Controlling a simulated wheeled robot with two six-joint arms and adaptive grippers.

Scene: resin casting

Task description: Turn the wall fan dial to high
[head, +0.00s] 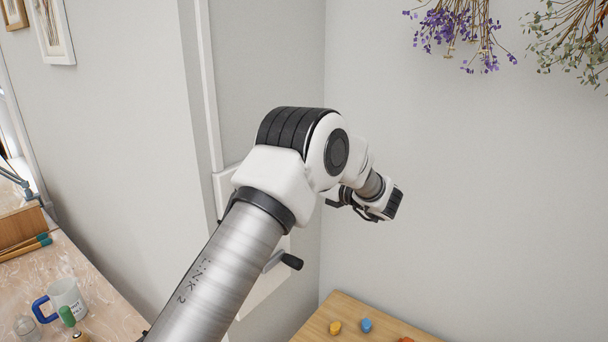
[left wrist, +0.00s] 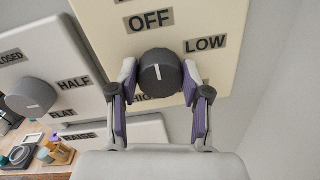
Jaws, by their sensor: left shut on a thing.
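The wall fan dial (left wrist: 161,71) is a dark round knob with a white mark on a cream plate (left wrist: 104,28). Labels OFF (left wrist: 150,20) above and LOW (left wrist: 206,43) at the right are readable. The HIGH label below is partly covered by the dial and gripper. The white mark points up, roughly toward OFF. My left gripper (left wrist: 163,84) has its two purple-padded fingers on either side of the dial and is shut on it. In the head view my left gripper (head: 337,199) is at the wall corner, and my arm hides the dial. My right gripper is not in view.
A white panel with a grey knob (left wrist: 33,97), labelled HALF and FLAT, is left of the fan plate. A black crank handle (head: 291,261) sticks out below my arm. A workbench (head: 95,268) with a mug (head: 67,298) is at the lower left. Dried flowers (head: 455,30) hang upper right.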

